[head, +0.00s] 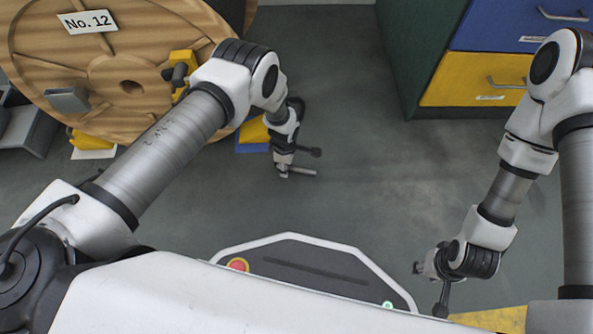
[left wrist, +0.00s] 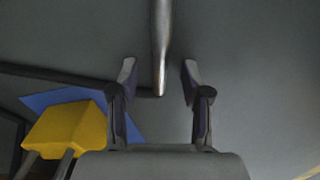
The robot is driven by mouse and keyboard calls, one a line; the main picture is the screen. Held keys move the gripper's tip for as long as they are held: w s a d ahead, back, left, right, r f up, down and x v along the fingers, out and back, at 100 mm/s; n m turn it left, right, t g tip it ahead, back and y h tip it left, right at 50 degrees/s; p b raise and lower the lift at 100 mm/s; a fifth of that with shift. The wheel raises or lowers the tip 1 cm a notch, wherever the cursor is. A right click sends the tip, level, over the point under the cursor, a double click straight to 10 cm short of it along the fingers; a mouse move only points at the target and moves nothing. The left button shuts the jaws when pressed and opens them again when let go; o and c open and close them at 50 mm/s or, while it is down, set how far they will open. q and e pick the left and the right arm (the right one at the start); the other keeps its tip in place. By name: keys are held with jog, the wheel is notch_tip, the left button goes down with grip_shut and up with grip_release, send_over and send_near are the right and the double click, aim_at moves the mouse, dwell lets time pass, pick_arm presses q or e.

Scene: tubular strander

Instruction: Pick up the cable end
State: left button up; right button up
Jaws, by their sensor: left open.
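The cable end (left wrist: 160,80) shows in the left wrist view as a smooth grey metallic length. It comes down from the top edge and ends between the two fingers, with a gap on each side. My left gripper (left wrist: 159,68) is open around it, not touching either side. In the head view my left gripper (head: 298,163) is low over the floor, right of the wooden reel. A light thin bar shows there, but I cannot tell if it is the cable. My right gripper (head: 429,288) is open and empty at the lower right, near my base.
A large wooden reel (head: 35,35) marked No. 12 stands at the upper left. A yellow block on a blue plate (left wrist: 65,130) lies left of the left fingers. A drawer cabinet (head: 455,75) stands at the upper right. The grey floor (head: 370,170) between is clear.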

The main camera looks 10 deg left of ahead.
pick_arm(q)
grip_shut()
